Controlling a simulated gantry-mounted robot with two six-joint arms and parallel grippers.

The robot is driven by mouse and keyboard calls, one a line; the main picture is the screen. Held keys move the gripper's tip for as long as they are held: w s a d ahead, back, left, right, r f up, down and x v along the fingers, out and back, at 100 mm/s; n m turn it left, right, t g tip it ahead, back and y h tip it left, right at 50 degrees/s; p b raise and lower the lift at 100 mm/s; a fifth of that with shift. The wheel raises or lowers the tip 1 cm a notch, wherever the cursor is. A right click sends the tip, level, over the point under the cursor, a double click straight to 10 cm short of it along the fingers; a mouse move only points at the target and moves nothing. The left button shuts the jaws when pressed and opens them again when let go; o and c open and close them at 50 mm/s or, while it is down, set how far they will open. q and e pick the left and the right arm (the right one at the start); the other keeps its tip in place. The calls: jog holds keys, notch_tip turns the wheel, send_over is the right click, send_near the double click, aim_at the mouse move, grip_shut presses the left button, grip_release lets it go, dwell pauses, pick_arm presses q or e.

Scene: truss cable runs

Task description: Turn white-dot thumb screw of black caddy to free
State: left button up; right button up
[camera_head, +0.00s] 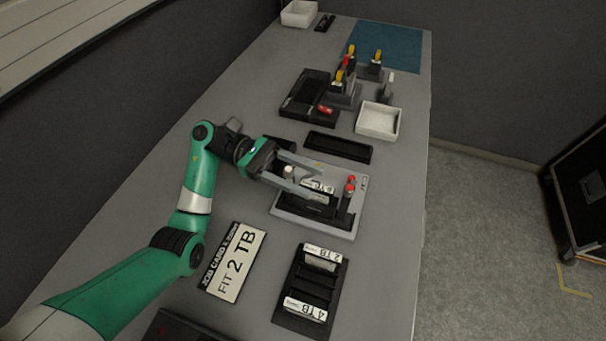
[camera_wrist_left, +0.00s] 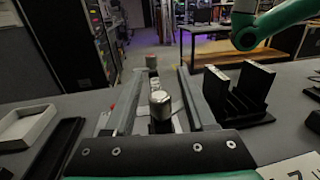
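The black caddy (camera_head: 318,211) sits on a light grey base (camera_head: 286,209) at mid-table and holds a labelled white-and-black drive (camera_head: 318,187). A thumb screw with a pale silver top (camera_head: 291,171) stands at its left end; a white dot cannot be made out. The screw also shows in the left wrist view (camera_wrist_left: 160,104). My left gripper (camera_head: 317,181) is open, with its fingers either side of the screw and visible gaps to it. My right gripper is not visible.
A black tray (camera_head: 338,147), a white bin (camera_head: 378,121) and yellow-handled tools (camera_head: 376,58) lie farther back.

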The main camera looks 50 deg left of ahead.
pick_arm(q)
jog(key=shift+a, duration=0.1)
jog(key=v, duration=0.7)
jog(key=shift+a+p, duration=0.2)
jog(key=shift+p, duration=0.1)
